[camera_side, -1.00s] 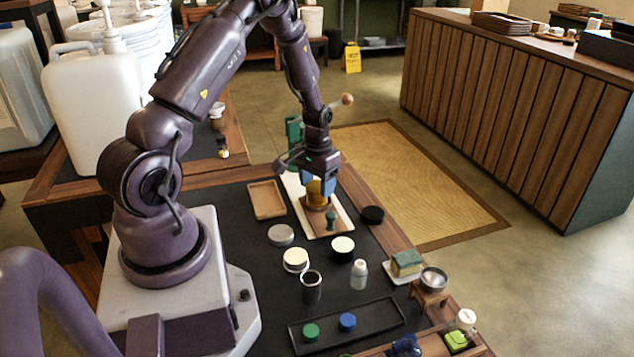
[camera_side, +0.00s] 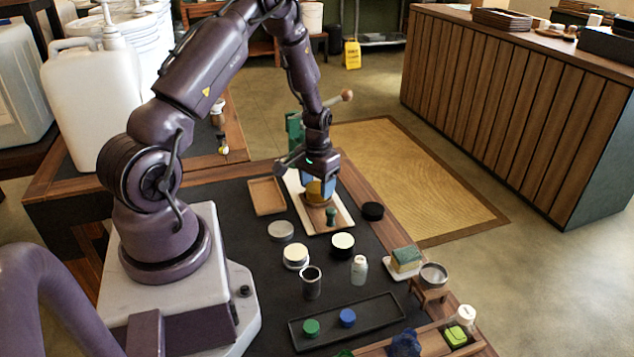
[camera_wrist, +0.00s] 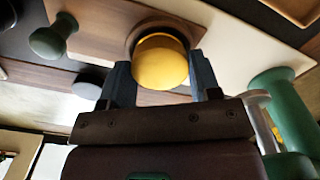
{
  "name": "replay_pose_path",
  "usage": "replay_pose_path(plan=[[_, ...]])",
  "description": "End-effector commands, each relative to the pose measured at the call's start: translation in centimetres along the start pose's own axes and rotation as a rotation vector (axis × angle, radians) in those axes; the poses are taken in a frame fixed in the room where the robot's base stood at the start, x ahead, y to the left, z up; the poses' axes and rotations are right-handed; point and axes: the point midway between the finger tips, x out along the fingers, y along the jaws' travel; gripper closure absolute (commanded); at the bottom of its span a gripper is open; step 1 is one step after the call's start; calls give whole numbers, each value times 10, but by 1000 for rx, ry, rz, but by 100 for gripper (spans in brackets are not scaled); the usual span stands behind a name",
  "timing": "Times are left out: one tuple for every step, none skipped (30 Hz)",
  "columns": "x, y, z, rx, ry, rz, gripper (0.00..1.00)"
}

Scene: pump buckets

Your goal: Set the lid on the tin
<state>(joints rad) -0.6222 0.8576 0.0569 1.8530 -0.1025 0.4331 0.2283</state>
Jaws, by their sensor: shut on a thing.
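My gripper (camera_side: 320,190) is shut on a yellow round thing (camera_wrist: 161,61), with one blue-grey finger on each side of it. The yellow thing sits low over a brown ring on a wooden block (camera_wrist: 105,20); I cannot tell whether it touches. A flat grey disc (camera_side: 281,230), perhaps a lid, lies on the dark mat. Nearby stand a low round tin with a cream top (camera_side: 296,254) and a dark one with a pale top (camera_side: 342,243). An open dark cup (camera_side: 311,281) is in front. I cannot tell which is the task's tin.
A green knobbed tool (camera_side: 331,215) stands on the block beside my gripper, and a green lever press (camera_side: 294,130) rises behind. A black disc (camera_side: 372,211) lies to the right. A white bottle (camera_side: 359,269), a sponge (camera_side: 406,259) and a black tray (camera_side: 380,317) are nearer the camera.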

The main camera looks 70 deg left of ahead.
Motion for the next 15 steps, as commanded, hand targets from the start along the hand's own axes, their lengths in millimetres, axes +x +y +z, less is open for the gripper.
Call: replay_pose_path(plan=[[0,0,0,0,0,0,64],[0,0,0,0,0,0,64],[0,0,0,0,0,0,64],[0,0,0,0,0,0,64],[0,0,0,0,0,0,64],[0,0,0,0,0,0,64],[0,0,0,0,0,0,64],[0,0,0,0,0,0,64],[0,0,0,0,0,0,34],[0,0,0,0,0,0,27],[0,0,0,0,0,0,20],[0,0,0,0,0,0,13],[0,0,0,0,0,0,13],[0,0,0,0,0,0,13],[0,0,0,0,0,0,13]])
